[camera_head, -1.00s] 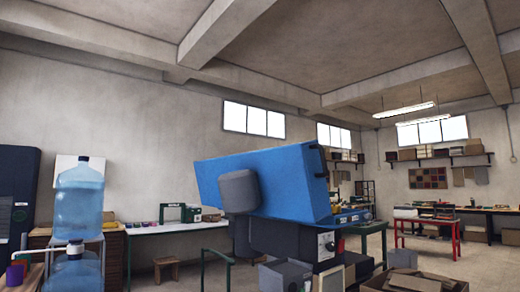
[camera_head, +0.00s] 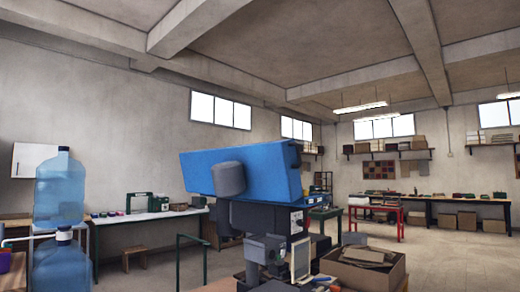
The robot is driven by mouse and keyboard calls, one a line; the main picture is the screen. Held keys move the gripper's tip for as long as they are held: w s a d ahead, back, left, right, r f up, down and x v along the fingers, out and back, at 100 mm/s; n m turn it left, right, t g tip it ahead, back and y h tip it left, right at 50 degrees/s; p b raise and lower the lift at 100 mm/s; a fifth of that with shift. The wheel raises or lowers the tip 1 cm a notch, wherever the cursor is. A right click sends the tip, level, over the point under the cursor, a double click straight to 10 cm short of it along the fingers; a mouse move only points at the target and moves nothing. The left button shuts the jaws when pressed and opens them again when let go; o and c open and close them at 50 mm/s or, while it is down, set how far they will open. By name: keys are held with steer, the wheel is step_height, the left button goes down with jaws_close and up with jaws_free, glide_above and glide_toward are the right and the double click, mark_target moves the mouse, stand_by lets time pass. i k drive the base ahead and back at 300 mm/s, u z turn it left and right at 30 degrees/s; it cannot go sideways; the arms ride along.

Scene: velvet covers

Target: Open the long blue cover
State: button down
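The long blue cover (camera_head: 262,168) is a large box-like blue hood in the middle of the head view. It sits tilted above a dark machine body (camera_head: 262,217), its right end higher than its left. A dark bracket or handle (camera_head: 300,150) shows at its right end. A grey rounded part (camera_head: 229,179) stands against its near side; I cannot tell what it belongs to. Whether the cover is shut or partly raised is not clear from this angle. My gripper is not seen in this view.
A water cooler bottle (camera_head: 60,190) is at the left. A white table (camera_head: 150,215) lies behind, a red table (camera_head: 377,212) at the right.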

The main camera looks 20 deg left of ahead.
mark_target(265, 171)
steer(key=u, duration=0.6)
steer(key=i, duration=0.6)
steer(key=u, duration=0.15)
